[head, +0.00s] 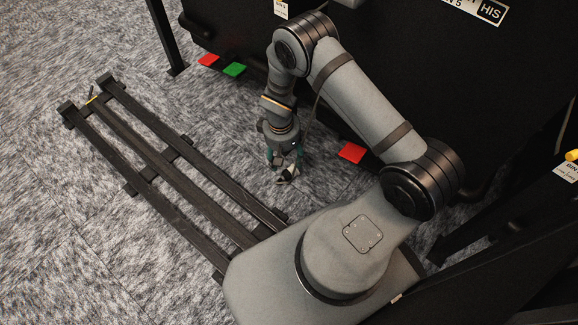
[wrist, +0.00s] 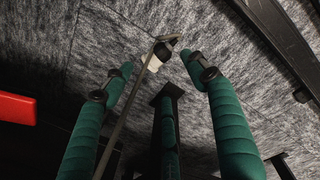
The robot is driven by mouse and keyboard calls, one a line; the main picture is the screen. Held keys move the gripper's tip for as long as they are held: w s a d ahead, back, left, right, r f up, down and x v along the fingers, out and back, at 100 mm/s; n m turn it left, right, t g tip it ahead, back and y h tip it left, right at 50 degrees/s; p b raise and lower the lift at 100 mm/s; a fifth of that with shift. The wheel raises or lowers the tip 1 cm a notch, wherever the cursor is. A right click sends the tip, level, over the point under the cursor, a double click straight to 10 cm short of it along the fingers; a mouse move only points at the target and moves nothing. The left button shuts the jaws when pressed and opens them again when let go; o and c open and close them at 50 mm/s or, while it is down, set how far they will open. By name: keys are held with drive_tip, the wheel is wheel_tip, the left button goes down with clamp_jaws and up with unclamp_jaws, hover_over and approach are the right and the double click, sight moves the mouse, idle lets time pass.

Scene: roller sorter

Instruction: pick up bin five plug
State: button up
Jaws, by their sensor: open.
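My gripper (head: 284,160) points down close to the carpet, and its green padded fingers (wrist: 160,80) are spread open in the wrist view. A small pale and dark piece, which looks like the plug (wrist: 158,57), lies on the carpet just beyond the fingertips, apart from them. A thin grey cable (wrist: 123,120) runs from it toward the bottom of the wrist view, passing between the fingers. In the head view a small pale and dark shape (head: 287,175) shows at the fingertips, partly hidden by them. No bin number is readable on the plug.
Dark rails (head: 165,170) lie on the carpet at left, also at the wrist view's upper right (wrist: 275,40). Red (head: 352,153) and green (head: 234,69) flaps edge the large dark sorter (head: 400,60) behind my arm. Carpet left of the rails is clear.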

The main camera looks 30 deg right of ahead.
drive_tip(key=b, duration=0.3)
hover_over(290, 170)
drive_tip(key=f, duration=0.5)
drive_tip(key=shift+s+a+f, duration=0.15)
drive_tip(key=shift+s+a, duration=0.15)
drive_tip(key=shift+a, duration=0.1)
drive_tip(key=f+b, duration=0.3)
drive_tip(key=d+f+b, duration=0.1)
drive_tip(key=f, duration=0.1)
drive_tip(key=shift+w+f, duration=0.2)
drive_tip(key=shift+f, duration=0.05)
drive_tip(key=shift+a+r, duration=0.1)
drive_tip(key=shift+r, duration=0.05)
drive_tip(key=shift+c, duration=0.5)
drive_tip(key=c, duration=1.1)
drive_tip(key=shift+c, duration=0.5)
drive_tip(key=shift+r, duration=0.15)
